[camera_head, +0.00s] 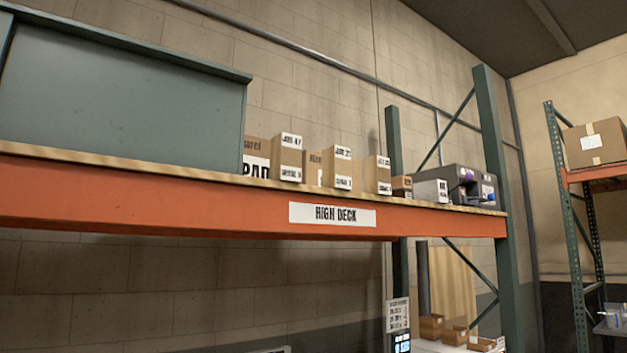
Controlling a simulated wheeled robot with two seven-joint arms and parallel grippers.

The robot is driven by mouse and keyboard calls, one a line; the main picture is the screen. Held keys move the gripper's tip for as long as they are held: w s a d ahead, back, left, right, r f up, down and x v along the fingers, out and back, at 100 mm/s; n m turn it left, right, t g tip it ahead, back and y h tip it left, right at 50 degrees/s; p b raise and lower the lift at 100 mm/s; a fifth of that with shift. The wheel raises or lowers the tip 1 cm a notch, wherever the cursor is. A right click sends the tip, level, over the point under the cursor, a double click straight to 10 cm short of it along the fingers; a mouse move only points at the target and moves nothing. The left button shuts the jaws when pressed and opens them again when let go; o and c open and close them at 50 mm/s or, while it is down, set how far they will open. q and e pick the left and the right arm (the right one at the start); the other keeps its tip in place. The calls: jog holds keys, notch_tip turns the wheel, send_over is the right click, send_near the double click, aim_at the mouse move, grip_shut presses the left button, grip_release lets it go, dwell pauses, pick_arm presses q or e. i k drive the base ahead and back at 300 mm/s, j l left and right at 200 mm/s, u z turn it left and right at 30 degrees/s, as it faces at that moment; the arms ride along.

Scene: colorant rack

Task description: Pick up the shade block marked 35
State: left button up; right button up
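I cannot make out a block marked 35. Several small brown blocks with white labels stand upright on a high shelf (440,226): one at the left (286,160), one in the middle (337,170) and one to its right (378,176). Their label print is too small to read surely. A low brown block (402,186) and a white-fronted block (430,190) stand further right. Neither of my grippers shows in this view.
A sign (332,214) on the orange beam reads HIGH DECK. A large grey-green panel (120,95) covers the shelf's left part. A dark grey machine (463,180) stands at the right end. Lower right, small brown boxes (455,335) sit below the deck beside a posted notice (398,316).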

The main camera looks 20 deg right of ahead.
aim_at(378, 169)
jog(key=i+l+u, duration=0.1)
jog(key=l+u, duration=0.3)
jog(key=l, duration=0.25)
jog(key=l+u, duration=0.35)
jog(key=l, duration=0.3)
jog(key=l+u, duration=0.4)
jog(key=l, duration=0.3)
